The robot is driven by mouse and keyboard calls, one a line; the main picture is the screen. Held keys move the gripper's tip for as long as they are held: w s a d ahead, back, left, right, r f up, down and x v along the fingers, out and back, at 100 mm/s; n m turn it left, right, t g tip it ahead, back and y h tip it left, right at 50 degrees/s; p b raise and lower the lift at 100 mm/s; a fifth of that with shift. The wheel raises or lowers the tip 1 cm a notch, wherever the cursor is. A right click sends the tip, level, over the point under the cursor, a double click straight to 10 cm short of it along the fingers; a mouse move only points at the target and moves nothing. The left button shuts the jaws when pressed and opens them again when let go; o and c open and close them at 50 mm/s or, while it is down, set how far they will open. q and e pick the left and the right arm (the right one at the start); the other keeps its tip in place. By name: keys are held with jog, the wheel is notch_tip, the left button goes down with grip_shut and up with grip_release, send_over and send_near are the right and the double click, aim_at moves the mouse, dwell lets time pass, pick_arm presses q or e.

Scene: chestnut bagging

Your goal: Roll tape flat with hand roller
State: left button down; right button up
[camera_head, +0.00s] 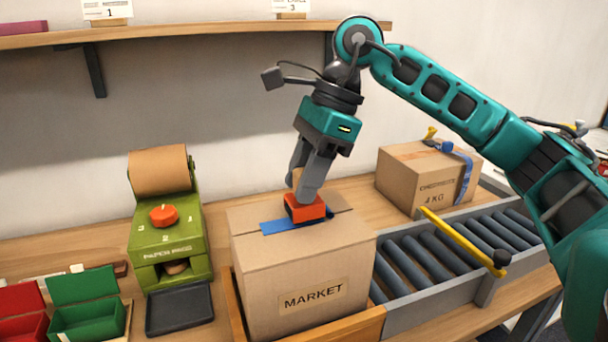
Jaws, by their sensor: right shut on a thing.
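A cardboard box marked MARKET (290,270) stands upright in a wooden tray (372,325) on the bench. A strip of blue tape (275,226) lies on its top and shows to the left of the hand roller. The hand roller (306,208) has an orange-red body and sits on the box top at the tape. My right gripper (306,188) points down over the box, its fingers shut on the roller's handle. The fingers hide most of the handle, and the roller covers part of the tape. My left gripper is out of the picture.
A roller conveyor (430,260) with a yellow bar (462,242) lies right of the box. A second taped box (415,180) stands behind it. A shelf (200,34) runs above.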

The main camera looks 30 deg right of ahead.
jog(key=shift+f, duration=0.35)
dwell(0.5)
